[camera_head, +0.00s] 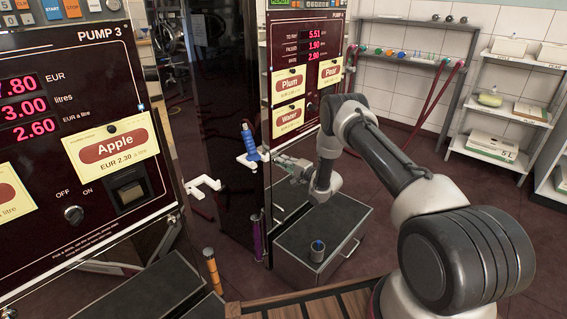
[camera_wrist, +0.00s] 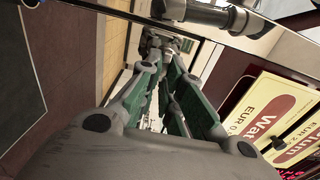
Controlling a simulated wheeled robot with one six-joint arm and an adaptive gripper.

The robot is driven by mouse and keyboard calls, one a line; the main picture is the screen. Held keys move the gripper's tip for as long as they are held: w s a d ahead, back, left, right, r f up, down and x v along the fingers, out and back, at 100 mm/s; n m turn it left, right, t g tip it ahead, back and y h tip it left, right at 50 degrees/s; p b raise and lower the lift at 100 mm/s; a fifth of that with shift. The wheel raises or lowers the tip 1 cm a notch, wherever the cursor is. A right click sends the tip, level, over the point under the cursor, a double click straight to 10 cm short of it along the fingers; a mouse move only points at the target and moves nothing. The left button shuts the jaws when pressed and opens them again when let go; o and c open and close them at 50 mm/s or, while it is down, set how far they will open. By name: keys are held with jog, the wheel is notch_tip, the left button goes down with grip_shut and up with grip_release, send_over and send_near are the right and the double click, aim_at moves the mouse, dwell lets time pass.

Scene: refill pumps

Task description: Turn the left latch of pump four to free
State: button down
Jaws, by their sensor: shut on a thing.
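My gripper (camera_head: 272,157) is at the left edge of this front, below the cards. In the wrist view its green-padded fingers (camera_wrist: 167,60) are closed together around a small metallic part at the pump's edge, which appears to be the left latch. The fingers hide most of it, so I cannot tell how it is turned.
A blue nozzle (camera_head: 249,139) on a white holder is close left of my gripper. Pump three (camera_head: 80,120) fills the left side. White shelves (camera_head: 495,113) are at the right.

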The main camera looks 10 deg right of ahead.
jog(key=c, duration=1.6)
grip_release()
jog(key=v, duration=1.2)
